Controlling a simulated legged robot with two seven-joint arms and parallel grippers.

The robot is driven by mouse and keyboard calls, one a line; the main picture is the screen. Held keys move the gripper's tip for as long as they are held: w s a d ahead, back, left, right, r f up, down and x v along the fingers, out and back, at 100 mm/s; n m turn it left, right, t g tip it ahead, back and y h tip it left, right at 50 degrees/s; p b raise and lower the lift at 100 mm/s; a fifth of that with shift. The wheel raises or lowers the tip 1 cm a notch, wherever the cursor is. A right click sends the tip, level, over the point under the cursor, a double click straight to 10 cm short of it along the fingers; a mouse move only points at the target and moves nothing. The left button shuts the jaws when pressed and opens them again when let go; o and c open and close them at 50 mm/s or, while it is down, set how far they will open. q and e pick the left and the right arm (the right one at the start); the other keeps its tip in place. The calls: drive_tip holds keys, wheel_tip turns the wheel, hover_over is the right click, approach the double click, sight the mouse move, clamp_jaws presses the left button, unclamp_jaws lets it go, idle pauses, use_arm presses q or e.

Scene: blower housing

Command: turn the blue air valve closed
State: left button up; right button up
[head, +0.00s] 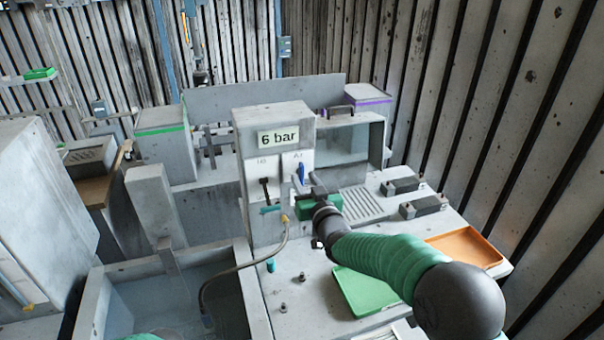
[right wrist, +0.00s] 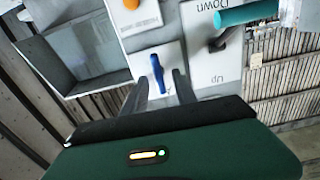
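The blue air valve (head: 301,172) is a small blue handle on a white plate on the grey cabinet front, below the "6 bar" sign. It stands roughly upright in the head view. In the right wrist view the blue handle (right wrist: 157,70) lies just ahead of my right gripper, in line with the gap between its fingers. My right gripper (head: 304,186) is open in front of the plate; in the wrist view its two grey fingers (right wrist: 163,84) are apart with nothing held. Contact with the handle cannot be told. My left gripper is not in view.
Left of the valve is a lever plate with a dark lever (head: 264,188) and a teal grip (head: 270,209). A hose (head: 245,268) hangs below. A green tray (head: 362,290) and an orange tray (head: 464,247) lie on the bench. An open basin (head: 175,300) is at lower left.

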drive_tip(key=shift+w+d+r, duration=0.1)
drive_tip(key=shift+w, duration=0.4)
drive_tip(key=shift+w+d, duration=0.15)
drive_tip(key=shift+d, duration=0.05)
drive_tip(key=shift+a, duration=0.25)
drive_tip(key=shift+c, duration=0.2)
drive_tip(key=shift+a, duration=0.35)
drive_tip(key=c, duration=0.5)
clamp_jaws()
drive_tip(key=shift+w+d, duration=0.1)
drive_tip(key=shift+d, duration=0.15)
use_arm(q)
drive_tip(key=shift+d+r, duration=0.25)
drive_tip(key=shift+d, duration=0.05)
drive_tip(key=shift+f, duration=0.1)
